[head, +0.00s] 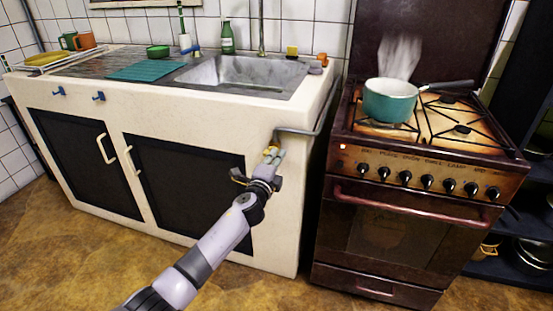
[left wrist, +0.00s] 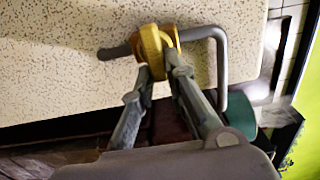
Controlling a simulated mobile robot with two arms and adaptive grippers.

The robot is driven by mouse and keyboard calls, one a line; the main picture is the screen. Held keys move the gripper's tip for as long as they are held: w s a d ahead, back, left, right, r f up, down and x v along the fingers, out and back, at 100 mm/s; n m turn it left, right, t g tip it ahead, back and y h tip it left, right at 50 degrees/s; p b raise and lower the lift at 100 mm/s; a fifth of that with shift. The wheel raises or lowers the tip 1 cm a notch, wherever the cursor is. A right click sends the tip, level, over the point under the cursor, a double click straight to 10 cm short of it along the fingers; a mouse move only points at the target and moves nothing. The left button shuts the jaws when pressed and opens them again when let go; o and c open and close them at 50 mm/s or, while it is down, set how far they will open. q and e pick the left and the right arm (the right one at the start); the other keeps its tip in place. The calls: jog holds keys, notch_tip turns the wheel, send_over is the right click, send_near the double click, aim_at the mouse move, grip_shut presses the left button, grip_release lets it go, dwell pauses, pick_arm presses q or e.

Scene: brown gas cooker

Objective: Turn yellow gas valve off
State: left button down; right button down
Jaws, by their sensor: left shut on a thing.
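The yellow gas valve (head: 270,150) sits on a grey gas pipe (head: 300,132) at the right end of the sink cabinet's front. In the left wrist view the valve (left wrist: 152,46) shows as a yellow body and handle on the bent pipe (left wrist: 222,62). My left gripper (head: 272,158) reaches up to it from below. In the left wrist view the gripper's two fingers (left wrist: 160,72) are shut on the yellow valve, with part of it between the fingertips. The fingertips partly hide the valve. My right gripper is in neither view.
The brown gas cooker (head: 408,205) stands right of the cabinet, with a steaming teal pot (head: 389,105) on top and a glowing orange light (head: 343,147). The cabinet (head: 215,135) carries a metal sink (head: 240,72). Open floor lies in front of both.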

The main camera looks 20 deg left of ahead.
pick_arm(q)
jog(key=shift+w+a+r, duration=0.15)
jog(key=shift+r, duration=0.1)
jog(key=c, duration=1.9)
grip_release()
jog(key=shift+c, duration=0.2)
jog(key=o, duration=0.3)
jog(key=shift+w+f, duration=0.1)
jog(key=shift+f, duration=0.1)
jog(key=shift+o, duration=0.2)
jog(key=s, duration=1.2)
jog(key=shift+a, duration=0.2)
